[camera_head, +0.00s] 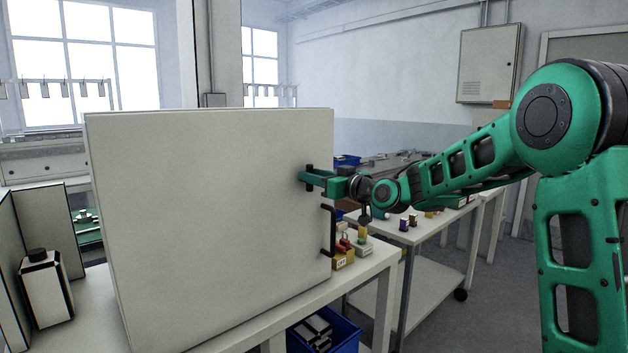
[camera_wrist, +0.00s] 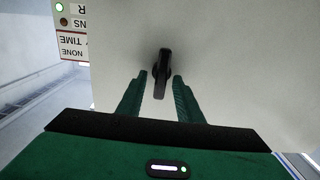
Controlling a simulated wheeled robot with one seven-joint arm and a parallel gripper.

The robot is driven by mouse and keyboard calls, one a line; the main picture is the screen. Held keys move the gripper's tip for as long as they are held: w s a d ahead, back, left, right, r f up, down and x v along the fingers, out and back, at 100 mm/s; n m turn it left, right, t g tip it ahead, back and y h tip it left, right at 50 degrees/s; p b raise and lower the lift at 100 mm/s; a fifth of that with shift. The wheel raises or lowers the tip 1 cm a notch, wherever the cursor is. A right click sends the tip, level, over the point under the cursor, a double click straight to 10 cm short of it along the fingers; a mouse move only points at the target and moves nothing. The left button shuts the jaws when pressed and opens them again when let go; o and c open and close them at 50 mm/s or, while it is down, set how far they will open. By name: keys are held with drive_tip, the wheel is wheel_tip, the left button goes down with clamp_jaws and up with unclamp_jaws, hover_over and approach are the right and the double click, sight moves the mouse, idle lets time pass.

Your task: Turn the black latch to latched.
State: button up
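The black latch (camera_wrist: 162,72) is on the face of a pale cabinet door (camera_head: 205,220). In the wrist view it is elongated and points nearly straight down the picture, slightly tilted. In the head view the latch (camera_head: 309,169) shows near the door's right edge, partly covered by my gripper. My green gripper (camera_wrist: 160,78) is open, with one finger on each side of the latch and a small gap beside each. In the head view my gripper (camera_head: 312,180) reaches the door from the right.
A black bar handle (camera_head: 328,232) is on the door below the latch. Small boxes (camera_head: 345,260) stand on the white table by the door's right edge. A blue bin (camera_head: 325,330) is below. A black-and-white bottle-like container (camera_head: 45,290) stands at left.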

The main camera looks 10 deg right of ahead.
drive_tip(key=c, duration=0.8)
